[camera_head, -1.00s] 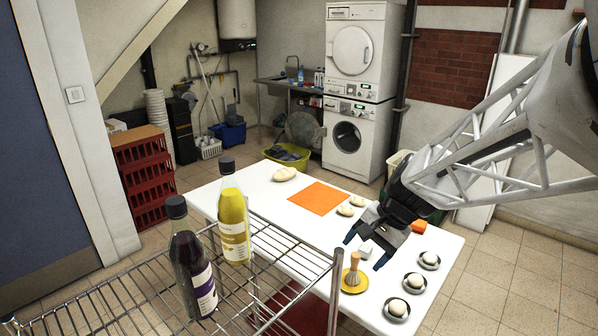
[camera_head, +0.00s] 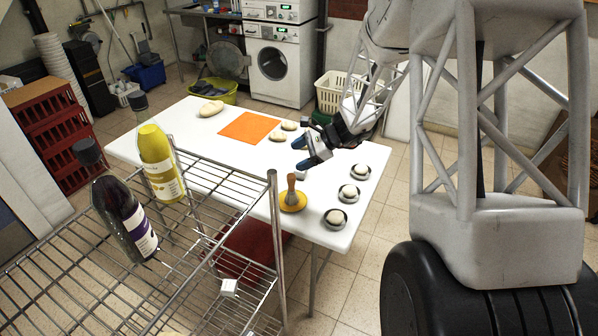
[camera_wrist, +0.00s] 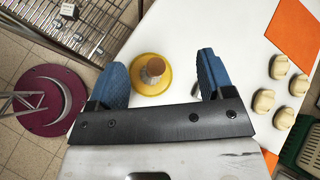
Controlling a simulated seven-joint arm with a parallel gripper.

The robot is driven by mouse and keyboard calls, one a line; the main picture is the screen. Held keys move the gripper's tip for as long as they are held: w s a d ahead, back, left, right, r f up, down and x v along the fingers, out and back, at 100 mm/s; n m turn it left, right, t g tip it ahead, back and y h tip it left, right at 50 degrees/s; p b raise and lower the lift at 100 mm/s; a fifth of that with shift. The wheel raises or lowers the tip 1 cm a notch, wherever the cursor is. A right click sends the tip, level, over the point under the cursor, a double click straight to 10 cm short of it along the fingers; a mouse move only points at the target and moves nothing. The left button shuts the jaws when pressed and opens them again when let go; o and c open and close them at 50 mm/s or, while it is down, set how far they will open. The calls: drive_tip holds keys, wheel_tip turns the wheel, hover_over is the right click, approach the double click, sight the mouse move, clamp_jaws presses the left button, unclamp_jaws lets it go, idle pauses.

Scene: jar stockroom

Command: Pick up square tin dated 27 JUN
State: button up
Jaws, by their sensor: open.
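My gripper (camera_head: 300,154) is open and empty above the white table, with blue fingertips; in the wrist view (camera_wrist: 160,82) the fingers are spread wide. A small white block-like object (camera_head: 229,288) sits on the lower level of the wire rack, apart from the gripper. A white box (camera_wrist: 68,10) with faint dark marks shows on the rack in the wrist view. No date is legible on any of these, so I cannot tell which is the 27 JUN tin.
A yellow disc (camera_head: 298,205) with a wooden handle (camera_head: 291,184) stands on the table (camera_head: 210,145) near the gripper. Several dough pieces, some in bowls (camera_head: 342,225), and an orange mat (camera_head: 249,127) share it. The rack (camera_head: 273,205) holds a dark bottle (camera_head: 122,215) and a yellow bottle (camera_head: 160,165).

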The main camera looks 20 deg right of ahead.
drive_tip(key=w+d+f+m+t, duration=0.1)
drive_tip(key=w+d+f+m, duration=0.1)
drive_tip(key=f, duration=0.3)
drive_tip(key=w+d+f+m+t, duration=0.2)
drive_tip(key=w+d+f+m, duration=0.1)
drive_tip(key=w+d+f, duration=0.1)
drive_tip(key=w+d+f+m+t, duration=0.1)
drive_tip(key=w+d+f+m, duration=0.1)
drive_tip(key=f, duration=0.4)
drive_tip(key=shift+w+d+m+t+y, duration=0.2)
drive_tip(key=shift+w+d, duration=0.2)
drive_tip(key=shift+d, duration=0.2)
drive_tip(key=shift+w+d+m+t+y, duration=0.1)
drive_tip(key=shift+w+d+m, duration=0.1)
drive_tip(key=shift+w+d, duration=0.3)
drive_tip(key=shift+s+d, duration=0.1)
drive_tip(key=shift+x, duration=1.3)
drive_tip(key=shift+f, duration=0.1)
drive_tip(key=shift+x, duration=2.6)
drive_tip(key=shift+c, duration=0.4)
drive_tip(key=c, duration=0.9)
